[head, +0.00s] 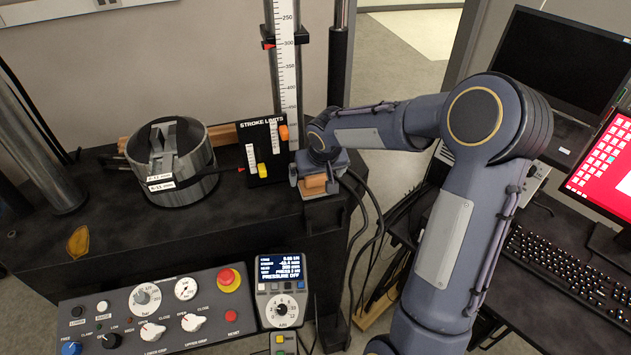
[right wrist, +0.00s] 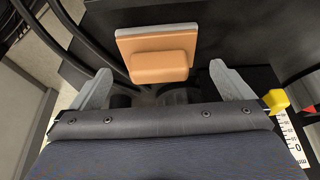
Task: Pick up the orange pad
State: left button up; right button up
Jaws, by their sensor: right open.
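The orange pad (head: 315,184) sits at the right end of the black machine table, below my right gripper (head: 314,177). In the right wrist view, the orange pad (right wrist: 158,62) is a rounded orange block on a wider orange plate with a grey edge behind it. My right gripper (right wrist: 160,72) is open, with one grey finger on each side of the pad. A gap shows between each finger and the block, and I see no contact. My left gripper is not in view.
The stroke limits panel (head: 262,150) and the tall ruler (head: 288,60) stand close left of my right gripper. A metal ring fixture (head: 200,178) sits further left. The control panel (head: 160,318) is in front. Black cables (head: 372,215) hang at the right.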

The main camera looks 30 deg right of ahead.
aim_at(317, 176)
jog(key=shift+x, duration=1.55)
jog(key=shift+s, duration=0.1)
jog(key=shift+c, duration=0.4)
jog(key=c, duration=0.8)
jog(key=shift+r, duration=0.15)
